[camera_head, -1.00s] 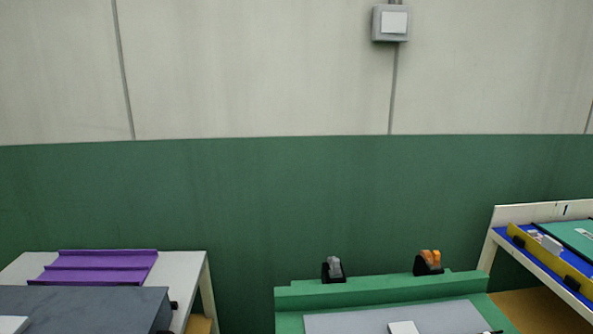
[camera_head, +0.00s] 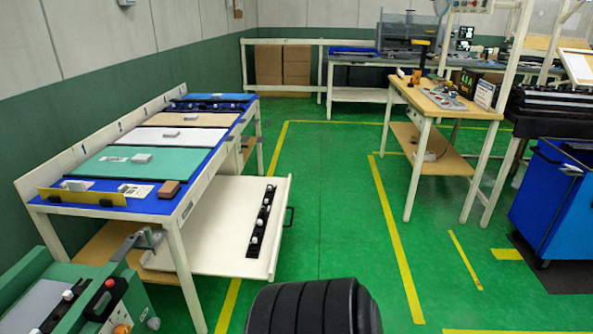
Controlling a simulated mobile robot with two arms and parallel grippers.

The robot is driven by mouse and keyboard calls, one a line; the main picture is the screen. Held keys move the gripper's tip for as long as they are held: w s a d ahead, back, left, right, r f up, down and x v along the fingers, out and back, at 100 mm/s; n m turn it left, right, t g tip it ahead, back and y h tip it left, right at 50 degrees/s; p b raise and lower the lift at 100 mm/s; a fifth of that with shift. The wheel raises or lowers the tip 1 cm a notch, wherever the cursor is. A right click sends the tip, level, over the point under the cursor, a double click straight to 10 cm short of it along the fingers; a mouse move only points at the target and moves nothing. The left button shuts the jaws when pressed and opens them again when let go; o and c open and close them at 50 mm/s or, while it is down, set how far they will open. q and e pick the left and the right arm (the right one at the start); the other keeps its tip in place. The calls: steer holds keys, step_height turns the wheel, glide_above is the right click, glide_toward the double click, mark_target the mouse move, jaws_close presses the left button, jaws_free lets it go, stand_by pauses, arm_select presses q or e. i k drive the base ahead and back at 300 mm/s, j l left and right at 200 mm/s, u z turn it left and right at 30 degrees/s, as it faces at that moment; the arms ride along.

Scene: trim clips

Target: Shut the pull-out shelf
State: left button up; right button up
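The pull-out shelf (camera_head: 214,238) is a white, shallow tray under the long bench with the blue top. It sticks out of the bench's right side over the green floor, so it is open. A black strip with several white knobs (camera_head: 262,222) lies along its outer part. A dark handle (camera_head: 290,215) is on its outer right edge. The shelf's inner part is hidden under the bench and behind a bench leg. Neither of my grippers shows in this view.
The bench (camera_head: 146,205) carries coloured panels and small parts. A green machine (camera_head: 85,290) stands at the lower left. Right of the shelf is a clear green floor (camera_head: 340,190) with yellow lines. A wooden-topped table (camera_head: 435,100) and a blue cart (camera_head: 550,205) stand farther right.

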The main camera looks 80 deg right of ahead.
mark_target(216, 235)
steer(key=k+l+z, duration=0.1)
steer(key=z, duration=0.35)
steer(key=k+l+z, duration=0.1)
steer(key=z, duration=0.4)
steer(key=k+l+z, duration=0.1)
steer(key=l+z, duration=0.15)
steer(key=z, duration=1.15)
steer(key=i+l+u, duration=0.1)
steer(key=i, duration=0.25)
steer(key=i+l+u, duration=0.1)
steer(key=i+l, duration=0.25)
